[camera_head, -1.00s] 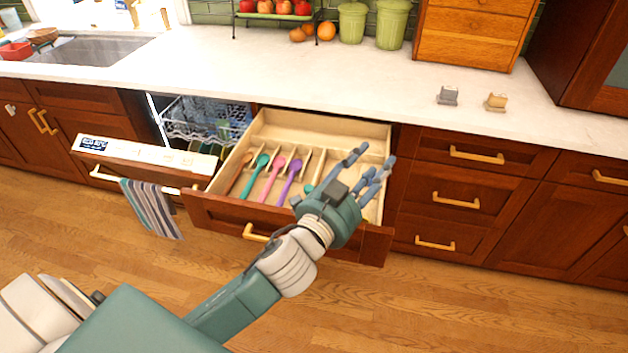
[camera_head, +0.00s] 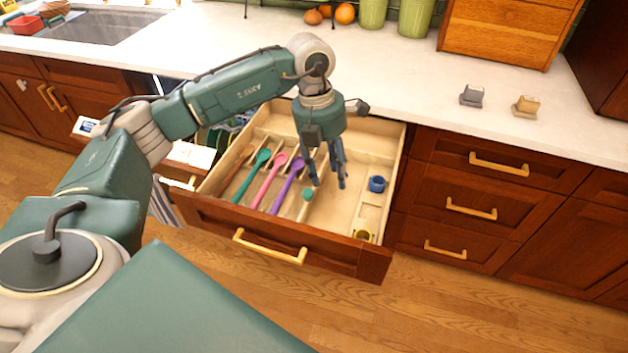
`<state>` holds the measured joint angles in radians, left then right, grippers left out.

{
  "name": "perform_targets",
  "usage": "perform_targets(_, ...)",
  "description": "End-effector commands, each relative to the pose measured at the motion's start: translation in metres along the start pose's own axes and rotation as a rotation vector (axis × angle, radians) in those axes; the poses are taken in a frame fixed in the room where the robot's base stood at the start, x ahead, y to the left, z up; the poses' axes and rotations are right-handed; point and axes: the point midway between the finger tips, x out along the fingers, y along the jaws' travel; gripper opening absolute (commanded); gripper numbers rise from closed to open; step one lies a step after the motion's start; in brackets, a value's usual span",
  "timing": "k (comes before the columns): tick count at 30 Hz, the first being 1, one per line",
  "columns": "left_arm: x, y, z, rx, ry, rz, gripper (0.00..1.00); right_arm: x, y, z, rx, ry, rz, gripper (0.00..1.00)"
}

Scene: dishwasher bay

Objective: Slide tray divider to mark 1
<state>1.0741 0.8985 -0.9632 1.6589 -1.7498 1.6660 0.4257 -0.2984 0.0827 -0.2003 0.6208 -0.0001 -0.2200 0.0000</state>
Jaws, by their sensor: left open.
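The open drawer holds a light wooden tray (camera_head: 342,215) with thin upright dividers between its slots. One divider (camera_head: 305,184) stands right of the purple spoon (camera_head: 288,185), close to my fingers. I cannot tell whether the fingers touch a divider, and the hand hides the dividers' far ends. No readable mark 1 shows. My right gripper is out of view.
Pink (camera_head: 269,180), teal (camera_head: 252,176) and brown (camera_head: 235,171) utensils lie in the left slots. A blue round piece (camera_head: 377,184) and a yellow ring-like piece (camera_head: 362,234) sit at the right. The drawer front (camera_head: 280,236) is a raised edge. Counter items stand beyond.

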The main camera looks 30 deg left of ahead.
Motion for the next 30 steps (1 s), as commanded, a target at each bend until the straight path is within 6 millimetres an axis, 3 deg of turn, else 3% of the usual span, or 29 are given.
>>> perform_targets(1, -0.01, 0.022, -0.005, -0.026, 0.021, 0.061, 0.42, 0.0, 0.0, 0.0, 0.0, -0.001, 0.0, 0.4)
perform_targets(3, -0.018, 0.042, -0.012, -0.054, 0.048, 0.12, 0.42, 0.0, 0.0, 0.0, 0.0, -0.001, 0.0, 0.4)
perform_targets(6, -0.021, 0.055, -0.017, -0.072, 0.067, 0.156, 0.42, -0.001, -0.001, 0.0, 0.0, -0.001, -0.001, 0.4)
perform_targets(11, -0.003, 0.058, -0.02, -0.072, 0.073, 0.157, 0.42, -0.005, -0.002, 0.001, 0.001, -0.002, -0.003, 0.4)
perform_targets(21, 0.059, 0.067, -0.024, -0.071, 0.071, 0.155, 0.42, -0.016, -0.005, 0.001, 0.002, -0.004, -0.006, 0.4)
perform_targets(30, 0.083, 0.07, -0.025, -0.069, 0.067, 0.155, 0.42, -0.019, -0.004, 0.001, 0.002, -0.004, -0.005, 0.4)
